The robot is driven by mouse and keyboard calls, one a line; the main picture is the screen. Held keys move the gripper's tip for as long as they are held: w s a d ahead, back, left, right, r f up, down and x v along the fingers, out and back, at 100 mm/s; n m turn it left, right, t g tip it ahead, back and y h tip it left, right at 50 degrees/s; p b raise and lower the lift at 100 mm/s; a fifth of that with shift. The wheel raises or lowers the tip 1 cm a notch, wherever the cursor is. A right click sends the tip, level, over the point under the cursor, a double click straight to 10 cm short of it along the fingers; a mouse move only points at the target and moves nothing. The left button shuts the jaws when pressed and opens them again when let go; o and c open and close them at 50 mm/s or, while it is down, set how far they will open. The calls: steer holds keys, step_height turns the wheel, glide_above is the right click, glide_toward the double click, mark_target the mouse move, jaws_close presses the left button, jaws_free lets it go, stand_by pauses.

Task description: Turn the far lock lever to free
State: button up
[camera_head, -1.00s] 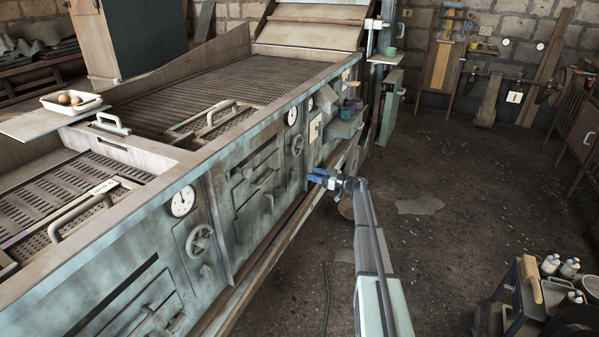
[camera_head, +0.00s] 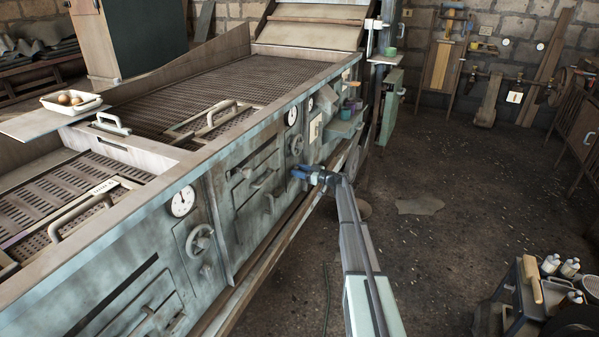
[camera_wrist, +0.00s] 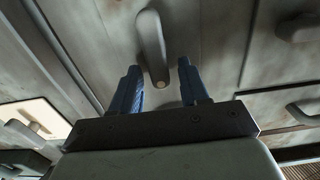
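In the wrist view a grey lock lever (camera_wrist: 151,42) stands out from the panel, slightly tilted. My gripper (camera_wrist: 160,78) is open, one blue finger on each side of the lever's lower end. Both fingers look apart from it; the exact depth is hard to tell. In the head view my gripper (camera_head: 300,172) is at the side panel of the long grey-green machine (camera_head: 228,205), near its far half. The lever itself is hidden there behind the gripper.
Other handles (camera_wrist: 300,27) stick out at the right in the wrist view, and a handle on a cream plate (camera_wrist: 30,130) at the left. In the head view, handwheels (camera_head: 199,242) and gauges (camera_head: 182,202) line the panel.

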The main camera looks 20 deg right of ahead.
jaws_close()
stand_by(0.4)
steer(key=m, duration=0.4)
steer(key=shift+w+d+f+m, duration=0.15)
steer(key=shift+w+d+m, duration=0.2)
steer(key=shift+m, duration=0.05)
steer(key=shift+w+d+f+m, duration=0.15)
steer(key=shift+f+m, duration=0.2)
steer(key=shift+m, duration=1.8)
steer(key=shift+w+d+f+m, duration=0.2)
steer(key=shift+f+m, duration=0.15)
steer(key=shift+m, duration=1.75)
steer(key=shift+w+d+f+m, duration=0.15)
steer(key=shift+f+m, duration=0.2)
steer(key=shift+m, duration=1.8)
